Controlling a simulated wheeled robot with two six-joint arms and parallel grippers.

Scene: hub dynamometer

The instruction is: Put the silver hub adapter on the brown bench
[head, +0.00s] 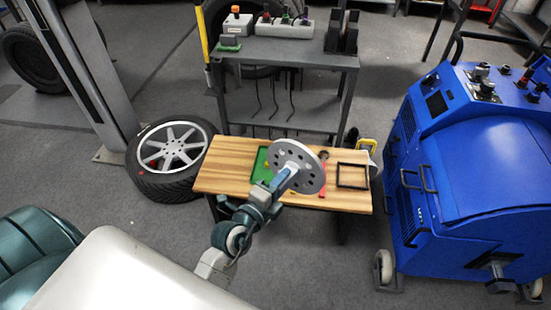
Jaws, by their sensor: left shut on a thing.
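The silver hub adapter (309,169) is a round disc with several holes. My left gripper (284,180) is shut on its near side and holds it tilted, over the brown bench as seen in the head view. The wooden-topped brown bench (226,176) stands in the middle. I cannot tell how high the adapter is above the bench top. The gripper and disc hide part of the bench middle. My right gripper is not in view.
On the bench lie a green tray (260,163), a red-handled tool (323,158) and a black square frame (352,176). The bench's left end is clear. A wheel (172,148) lies left, a grey shelf (290,60) stands behind, and a blue machine (475,160) stands right.

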